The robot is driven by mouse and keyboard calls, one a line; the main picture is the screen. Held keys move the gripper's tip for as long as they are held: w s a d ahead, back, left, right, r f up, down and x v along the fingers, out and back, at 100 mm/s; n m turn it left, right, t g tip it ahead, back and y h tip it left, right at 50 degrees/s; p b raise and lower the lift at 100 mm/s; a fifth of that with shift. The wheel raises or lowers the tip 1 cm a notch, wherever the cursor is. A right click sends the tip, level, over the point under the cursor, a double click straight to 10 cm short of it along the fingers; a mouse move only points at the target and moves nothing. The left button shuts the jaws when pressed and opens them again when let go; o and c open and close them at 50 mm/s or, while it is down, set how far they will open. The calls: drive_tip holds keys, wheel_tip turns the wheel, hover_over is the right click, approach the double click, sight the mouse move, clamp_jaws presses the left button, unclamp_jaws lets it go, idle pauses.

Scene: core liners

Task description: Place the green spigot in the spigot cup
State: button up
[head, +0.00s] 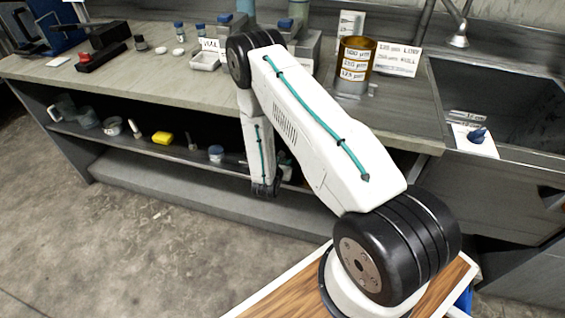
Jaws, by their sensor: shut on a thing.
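I cannot make out a green spigot in the head view. No vessel here can be named for sure as the spigot cup. My arm rises from the lower right, bends above the bench edge and drops in front of the lower shelf. Its dark wrist end (265,187) hangs at the shelf's front edge. The fingers of my gripper, and anything between them, are hidden behind the wrist and forearm. A small pale and teal shape (286,165) shows just right of the wrist, too small to identify.
A sink (495,85) with a blue-handled piece (478,135) is at right. The floor is clear.

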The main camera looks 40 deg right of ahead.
drive_tip(key=o, duration=1)
drive_tip(key=shift+s+a+r, duration=0.1)
drive_tip(key=shift+a, duration=0.05)
drive_tip(key=v, duration=1.1)
drive_tip(key=shift+s+a+r, duration=0.1)
drive_tip(key=shift+s+a, duration=0.15)
